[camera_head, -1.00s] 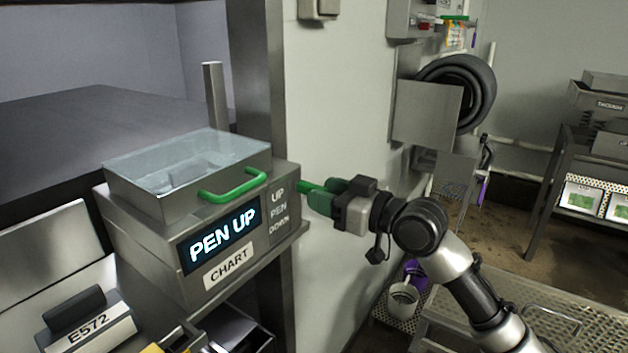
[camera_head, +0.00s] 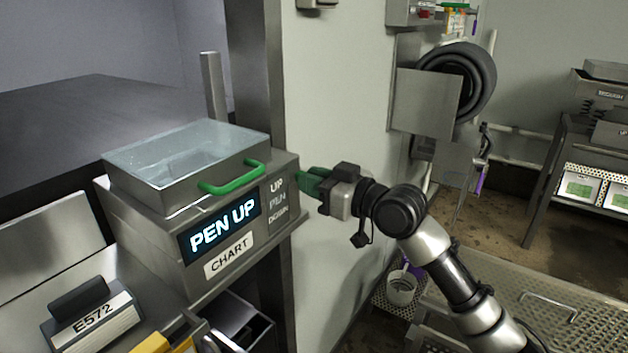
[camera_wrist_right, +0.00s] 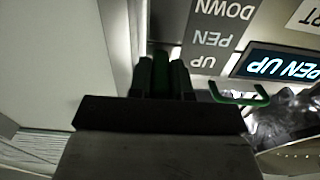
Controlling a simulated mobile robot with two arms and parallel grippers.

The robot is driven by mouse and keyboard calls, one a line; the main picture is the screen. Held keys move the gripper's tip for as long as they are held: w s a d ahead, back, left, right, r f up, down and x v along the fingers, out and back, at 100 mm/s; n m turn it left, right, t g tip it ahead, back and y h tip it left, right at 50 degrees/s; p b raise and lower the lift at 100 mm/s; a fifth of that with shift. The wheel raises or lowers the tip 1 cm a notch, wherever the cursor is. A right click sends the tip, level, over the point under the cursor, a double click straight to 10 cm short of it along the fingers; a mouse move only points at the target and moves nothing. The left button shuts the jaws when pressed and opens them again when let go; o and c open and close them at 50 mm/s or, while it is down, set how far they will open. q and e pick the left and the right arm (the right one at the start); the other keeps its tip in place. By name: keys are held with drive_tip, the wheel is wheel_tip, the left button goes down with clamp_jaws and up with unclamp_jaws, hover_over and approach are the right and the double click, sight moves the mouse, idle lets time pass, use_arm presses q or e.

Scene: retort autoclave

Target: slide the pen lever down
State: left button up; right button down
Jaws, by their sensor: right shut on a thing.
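The chart recorder (camera_head: 165,225) is a grey metal box with a lit display (camera_head: 222,228) reading PEN UP. A plate (camera_head: 279,203) marked UP, PEN, DOWN is at the right of its front. The green pen lever (camera_head: 300,177) sticks out at the box's right side, near the UP end. My right gripper (camera_head: 308,183) is shut on the lever, hiding most of it. In the right wrist view the green lever (camera_wrist_right: 160,76) lies between the dark fingers, with the upside-down labels beyond. My left gripper is not in view.
A clear-topped cover (camera_head: 185,160) with a green handle (camera_head: 233,180) sits on the recorder. A wall and post stand just behind the lever. A tag reading E572 (camera_head: 95,320) is at lower left. A perforated metal bench (camera_head: 570,320) is at lower right.

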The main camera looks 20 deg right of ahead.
drive_tip(key=shift+f, duration=0.1)
wheel_tip(320, 180, down, 6)
drive_tip(key=b, duration=0.4)
drive_tip(key=c, duration=1)
unclamp_jaws()
drive_tip(key=shift+c, duration=0.2)
drive_tip(key=b+v, duration=0.3)
drive_tip(key=v, duration=0.8)
drive_tip(key=shift+b, duration=0.35)
